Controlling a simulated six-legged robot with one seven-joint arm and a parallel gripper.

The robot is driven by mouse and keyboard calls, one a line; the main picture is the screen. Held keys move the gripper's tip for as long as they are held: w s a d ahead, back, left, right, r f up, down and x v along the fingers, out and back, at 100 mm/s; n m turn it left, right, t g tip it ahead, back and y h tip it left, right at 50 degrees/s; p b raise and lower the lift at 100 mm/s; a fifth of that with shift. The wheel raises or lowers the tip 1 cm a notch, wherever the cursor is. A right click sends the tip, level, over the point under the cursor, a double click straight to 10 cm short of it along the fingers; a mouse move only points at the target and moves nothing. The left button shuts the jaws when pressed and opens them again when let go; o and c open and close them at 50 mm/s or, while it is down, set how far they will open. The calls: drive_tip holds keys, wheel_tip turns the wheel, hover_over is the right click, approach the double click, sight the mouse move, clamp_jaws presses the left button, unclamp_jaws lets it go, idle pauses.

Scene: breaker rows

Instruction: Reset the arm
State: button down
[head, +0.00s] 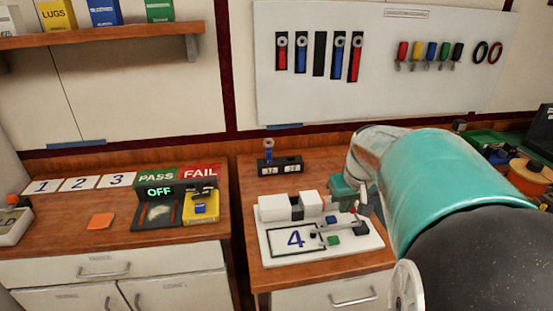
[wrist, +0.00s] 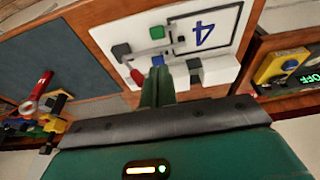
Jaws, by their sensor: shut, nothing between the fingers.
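My gripper (wrist: 158,76) is shut and empty in the wrist view, its two dark green fingers together. They point toward the white board marked 4 (wrist: 203,22), near its white blocks (wrist: 217,70) and a red piece (wrist: 138,77). I cannot tell whether the fingertips touch anything. In the head view my teal and black arm reaches in from the right over the right bench. A green part of my gripper shows beside the white board (head: 265,243); the fingertips are not clear there.
A small black unit (head: 280,167) stands behind the board. The left bench holds cards 1, 2 and 3, an orange pad (head: 101,221), and PASS and FAIL bins with an OFF display (head: 159,190). A gap separates the benches. Tools hang on a wall panel (head: 384,90).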

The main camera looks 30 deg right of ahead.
drive_tip(key=s+a+r+n+t, duration=0.1)
drive_tip(key=s+a, duration=0.4)
drive_tip(key=a, duration=0.7)
drive_tip(key=s+a+r+n+t+y, duration=0.1)
drive_tip(key=s+a, duration=0.3)
drive_tip(key=a, duration=0.9)
drive_tip(key=shift+s+r+n, duration=0.4)
drive_tip(key=shift+r+n, duration=0.05)
drive_tip(key=shift+n, duration=0.05)
